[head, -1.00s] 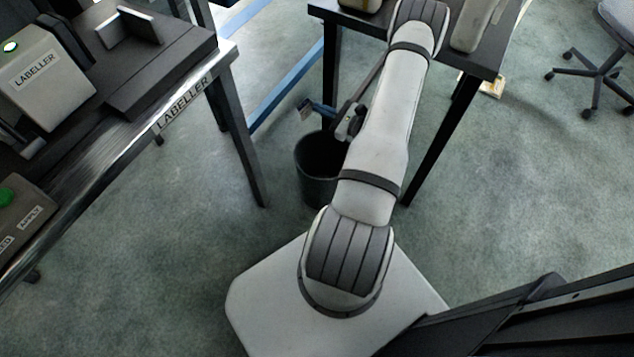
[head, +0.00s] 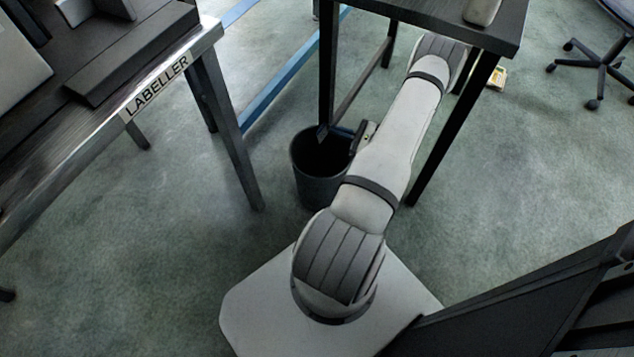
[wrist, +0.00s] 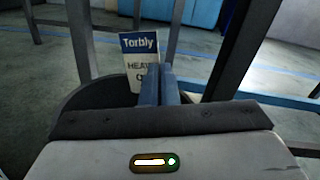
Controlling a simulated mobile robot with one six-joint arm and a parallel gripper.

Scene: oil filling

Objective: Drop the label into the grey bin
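The grey bin (head: 320,186) stands on the floor beside a dark table leg in the head view, its dark opening facing up. My gripper (head: 323,133) is at the bin's opening, reaching in from the right. In the wrist view its two blue fingers (wrist: 159,84) are close together, shut on the label (wrist: 141,62). The bin's dark rim (wrist: 88,94) shows behind my gripper. I cannot make out the label in the head view.
A dark table (head: 455,22) stands above and right of the bin, its legs close to my arm. The labeller table (head: 190,52) is at the left. An office chair (head: 602,60) is at the far right. Open carpet lies between.

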